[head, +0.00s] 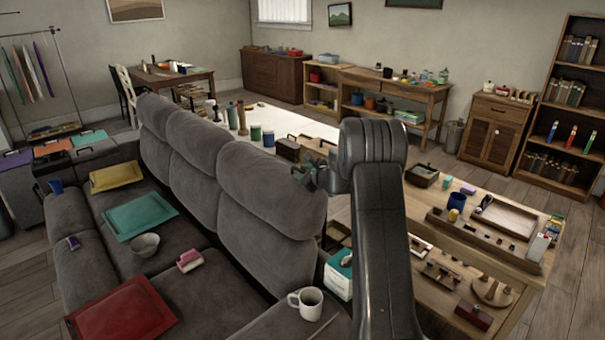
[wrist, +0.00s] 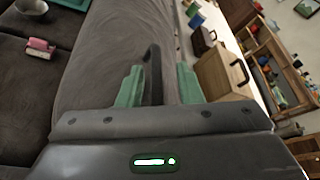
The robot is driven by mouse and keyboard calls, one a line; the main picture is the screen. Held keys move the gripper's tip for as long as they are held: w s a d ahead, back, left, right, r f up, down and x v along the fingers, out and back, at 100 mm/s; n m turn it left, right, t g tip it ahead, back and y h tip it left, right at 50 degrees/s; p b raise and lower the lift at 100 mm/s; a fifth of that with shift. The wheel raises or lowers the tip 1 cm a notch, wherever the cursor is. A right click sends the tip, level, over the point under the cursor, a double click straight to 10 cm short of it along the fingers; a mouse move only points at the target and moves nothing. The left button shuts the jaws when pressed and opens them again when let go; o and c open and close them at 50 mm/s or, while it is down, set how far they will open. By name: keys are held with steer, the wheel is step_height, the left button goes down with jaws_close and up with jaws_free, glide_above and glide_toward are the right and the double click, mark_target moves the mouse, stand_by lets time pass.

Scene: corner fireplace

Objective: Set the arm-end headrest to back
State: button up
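The grey sofa's back carries three puffy headrests in a row. The nearest one, at the arm end (head: 268,185), stands upright above the seat. In the wrist view its grey fabric (wrist: 110,55) fills the area left of and beyond my fingers. My gripper (head: 312,176) is at the right edge of this headrest. In the wrist view my gripper (wrist: 160,88) has its two green fingers apart. A dark curved bar (wrist: 153,65) stands between them, closer to the left finger. I cannot tell whether either finger touches it. My arm hides part of the space behind the sofa.
A white mug (head: 306,302) stands on the near sofa arm. Trays, a bowl (head: 144,244) and a pink item (head: 190,260) lie on the seat. A cluttered wooden table (head: 530,270) is at right. Boxes (wrist: 222,72) stand behind the sofa, close to my gripper's right.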

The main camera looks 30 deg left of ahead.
steer(key=b+v, duration=0.3)
steer(key=v, duration=1)
steer(key=shift+b, duration=0.35)
steer(key=p+x, duration=0.4)
steer(key=x, duration=0.9)
steer(key=shift+w+a+f, duration=0.1)
steer(key=shift+a+f, duration=0.05)
steer(key=shift+a, duration=0.2)
steer(key=shift+d, duration=0.15)
